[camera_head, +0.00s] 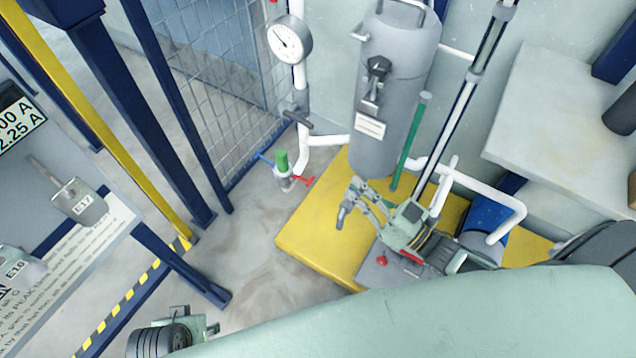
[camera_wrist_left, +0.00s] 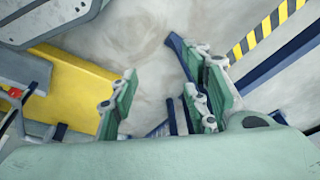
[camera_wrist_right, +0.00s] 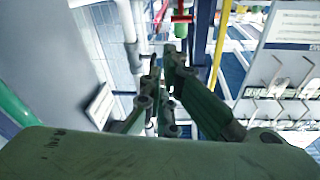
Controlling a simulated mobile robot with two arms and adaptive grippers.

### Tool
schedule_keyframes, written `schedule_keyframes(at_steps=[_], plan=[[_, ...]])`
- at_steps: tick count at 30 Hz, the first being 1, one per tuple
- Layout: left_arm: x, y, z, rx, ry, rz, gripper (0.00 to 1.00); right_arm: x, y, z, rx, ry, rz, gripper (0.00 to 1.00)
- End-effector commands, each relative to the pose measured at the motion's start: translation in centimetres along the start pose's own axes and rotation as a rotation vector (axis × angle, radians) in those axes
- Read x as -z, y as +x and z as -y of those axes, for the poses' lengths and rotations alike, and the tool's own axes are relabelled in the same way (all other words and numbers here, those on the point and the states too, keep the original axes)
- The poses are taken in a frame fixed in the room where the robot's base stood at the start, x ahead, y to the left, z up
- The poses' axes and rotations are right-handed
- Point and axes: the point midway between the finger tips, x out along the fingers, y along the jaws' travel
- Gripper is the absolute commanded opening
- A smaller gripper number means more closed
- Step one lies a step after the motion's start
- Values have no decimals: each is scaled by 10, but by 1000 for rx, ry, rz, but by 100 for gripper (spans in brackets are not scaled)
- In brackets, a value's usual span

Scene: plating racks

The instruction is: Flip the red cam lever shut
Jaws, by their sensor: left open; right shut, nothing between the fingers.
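The red cam lever (camera_head: 304,180) sticks out to the right of a small upright coupling with a green top (camera_head: 282,161), standing on the floor by the mesh fence. A blue lever (camera_head: 263,158) sticks out on its other side. In the right wrist view, red parts and a green cylinder (camera_wrist_right: 181,29) show beyond the fingertips; I cannot tell the lever's angle there. My right gripper (camera_head: 345,208) is shut and empty, to the right of and apart from the lever. My left gripper (camera_wrist_left: 165,66) is open and empty, above the floor, far from the coupling.
A grey tank (camera_head: 392,95) stands on a yellow platform (camera_head: 310,225) behind my right gripper. A green rod (camera_head: 410,140), white pipes (camera_head: 325,140) and a pressure gauge (camera_head: 290,41) are nearby. A blue post (camera_head: 140,110) stands left. Floor between is clear.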

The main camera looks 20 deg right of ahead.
Motion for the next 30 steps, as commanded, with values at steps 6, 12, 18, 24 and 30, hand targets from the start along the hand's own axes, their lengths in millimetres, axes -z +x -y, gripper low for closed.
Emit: schedule_keyframes(at_steps=[6, 12, 18, 24, 30], plan=[[2, -6, 1, 2, -1, -6, 43, 17, -3, 8, 67, 20, -71, 0], [2, -7, 1, 1, -1, -6, 43, 19, -3, 8, 68, 20, -74, 0], [3, -7, 1, 1, -1, -7, 43, 19, 1, 8, 68, 20, -75, 0], [4, -9, 1, 1, -1, -10, 43, 22, 28, 11, 70, 19, -78, 0], [5, -14, 1, 2, -1, -10, 43, 25, 72, 13, 69, 19, -78, 0]])
